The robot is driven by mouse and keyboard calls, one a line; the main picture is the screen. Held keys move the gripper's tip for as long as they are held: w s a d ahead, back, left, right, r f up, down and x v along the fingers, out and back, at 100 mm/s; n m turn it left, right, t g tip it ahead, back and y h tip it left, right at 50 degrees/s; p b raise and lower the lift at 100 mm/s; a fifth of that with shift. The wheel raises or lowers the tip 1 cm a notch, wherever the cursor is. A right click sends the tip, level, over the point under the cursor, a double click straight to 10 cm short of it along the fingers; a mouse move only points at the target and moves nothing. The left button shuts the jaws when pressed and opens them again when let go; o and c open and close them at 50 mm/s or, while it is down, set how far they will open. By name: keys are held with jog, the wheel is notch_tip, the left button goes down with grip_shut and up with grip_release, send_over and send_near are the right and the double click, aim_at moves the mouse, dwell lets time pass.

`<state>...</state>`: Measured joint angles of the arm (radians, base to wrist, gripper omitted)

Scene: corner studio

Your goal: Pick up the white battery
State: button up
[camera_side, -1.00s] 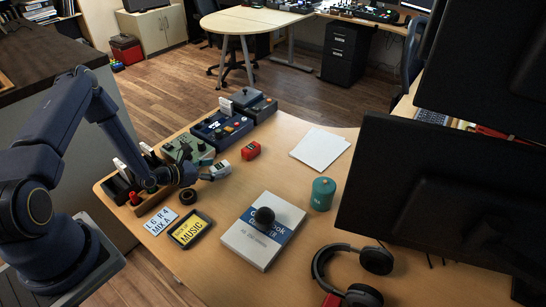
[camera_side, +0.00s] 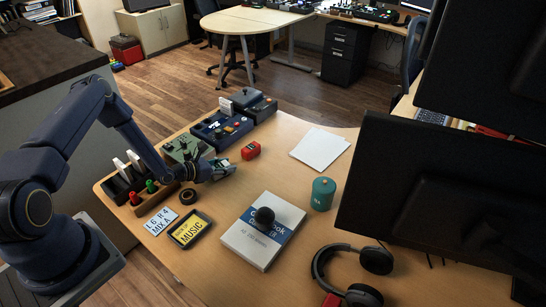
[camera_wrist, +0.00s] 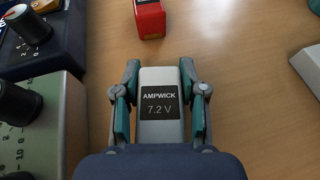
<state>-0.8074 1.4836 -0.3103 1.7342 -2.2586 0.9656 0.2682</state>
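The white battery (camera_wrist: 160,78) lies on the desk with a dark label reading "AMPWICK 7.2 V". In the wrist view it sits between the two fingers of my gripper (camera_wrist: 160,85), one on each side. The fingers are spread, and narrow gaps seem to show beside the battery; contact at the tips is hard to tell. In the side view my gripper (camera_side: 222,170) is low over the desk and mostly hides the battery.
A red battery (camera_wrist: 149,18) lies just beyond the white one; it also shows in the side view (camera_side: 250,150). Control boxes (camera_side: 220,130) stand to the left. A tape roll (camera_side: 188,196), a book (camera_side: 247,246) and a teal canister (camera_side: 322,194) are nearby.

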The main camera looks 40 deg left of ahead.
grip_shut()
jog(key=shift+r, duration=0.1)
